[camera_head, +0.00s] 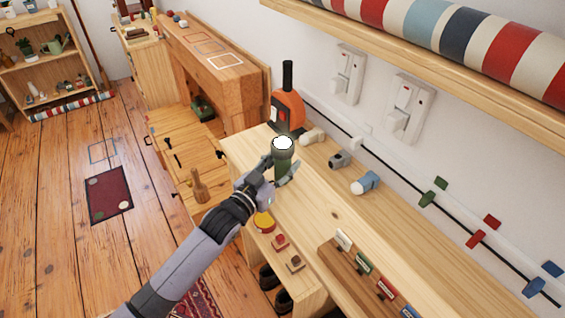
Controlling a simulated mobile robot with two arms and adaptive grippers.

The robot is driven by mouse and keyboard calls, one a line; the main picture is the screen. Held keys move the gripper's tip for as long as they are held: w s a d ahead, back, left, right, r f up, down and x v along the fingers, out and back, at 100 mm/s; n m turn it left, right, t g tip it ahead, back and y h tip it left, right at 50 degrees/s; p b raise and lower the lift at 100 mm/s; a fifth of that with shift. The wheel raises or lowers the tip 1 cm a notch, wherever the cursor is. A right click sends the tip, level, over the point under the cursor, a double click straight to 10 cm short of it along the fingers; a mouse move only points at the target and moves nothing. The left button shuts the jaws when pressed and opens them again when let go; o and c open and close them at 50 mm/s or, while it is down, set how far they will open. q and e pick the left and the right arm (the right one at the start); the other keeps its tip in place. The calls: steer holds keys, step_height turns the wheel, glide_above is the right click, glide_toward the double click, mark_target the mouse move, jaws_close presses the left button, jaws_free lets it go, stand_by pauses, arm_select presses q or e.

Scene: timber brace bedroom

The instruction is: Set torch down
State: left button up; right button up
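The torch (283,158) is a dark green cylinder with a bright white lens. It is upright, lens up, over the left end of the long wooden shelf top (335,215). My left gripper (279,174) reaches in from the lower left with its fingers around the torch's lower body, and appears shut on it. The torch's base is hidden by the fingers, so I cannot tell whether it touches the wood. My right gripper is not in view.
An orange device (287,110) with a black upright handle stands behind the torch. A cream piece (312,136), a grey piece (341,159) and a blue-and-white piece (366,183) lie along the wall side. A rack of coloured tags (368,277) sits at the front.

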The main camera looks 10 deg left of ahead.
arm_select(q)
steer(key=shift+o, duration=0.9)
steer(key=shift+s+r, duration=0.1)
steer(key=shift+s, duration=0.1)
steer(key=v, duration=1.1)
steer(key=shift+s+a+b, duration=0.2)
steer(key=shift+s+b, duration=0.1)
steer(key=shift+b, duration=0.15)
